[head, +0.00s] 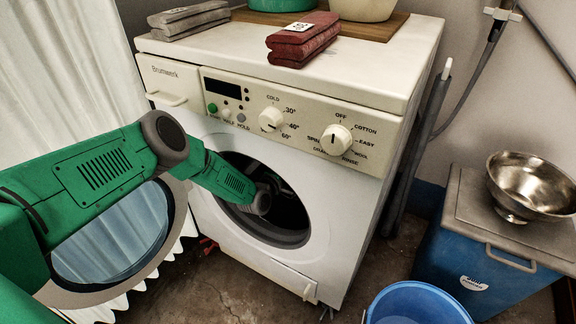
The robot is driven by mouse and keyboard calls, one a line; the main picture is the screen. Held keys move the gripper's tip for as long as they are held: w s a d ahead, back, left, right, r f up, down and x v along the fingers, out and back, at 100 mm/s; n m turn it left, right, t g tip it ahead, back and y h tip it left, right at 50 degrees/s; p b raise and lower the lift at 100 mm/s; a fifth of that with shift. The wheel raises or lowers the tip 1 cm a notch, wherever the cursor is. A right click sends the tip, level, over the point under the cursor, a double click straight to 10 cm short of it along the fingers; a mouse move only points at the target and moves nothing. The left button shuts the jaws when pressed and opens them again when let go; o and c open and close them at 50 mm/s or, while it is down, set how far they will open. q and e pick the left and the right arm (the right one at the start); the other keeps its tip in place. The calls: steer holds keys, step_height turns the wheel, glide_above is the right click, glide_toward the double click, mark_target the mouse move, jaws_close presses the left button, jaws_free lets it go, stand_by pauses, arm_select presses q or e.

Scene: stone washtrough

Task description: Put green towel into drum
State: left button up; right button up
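The washing machine's drum (292,219) is a dark opening in the white front, with its round door (120,235) swung open to the left. My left arm reaches through the opening. Its fingers are hidden behind the wrist and in the dark of the drum, so I cannot see what they hold. A small green patch with a whitish spot, perhaps the green towel (284,186), shows inside the drum just beyond the wrist. Most of it is hidden, and I cannot tell whether it touches the gripper. My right gripper is out of the picture.
On the machine's top (240,52) lie a folded red towel (303,40) and a folded grey towel (188,20), beside a wooden board (350,30) with bowls. At right stand a blue bucket (420,290) and a blue box (480,260) bearing a metal bowl (530,185).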

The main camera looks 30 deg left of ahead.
arm_select(q)
steer(key=shift+w+f, duration=0.15)
steer(key=shift+w, duration=0.15)
steer(key=o, duration=1.3)
steer(key=shift+o, duration=0.2)
steer(key=s+r, duration=0.1)
steer(key=s, duration=1.1)
steer(key=shift+a, duration=0.45)
steer(key=shift+r, duration=0.1)
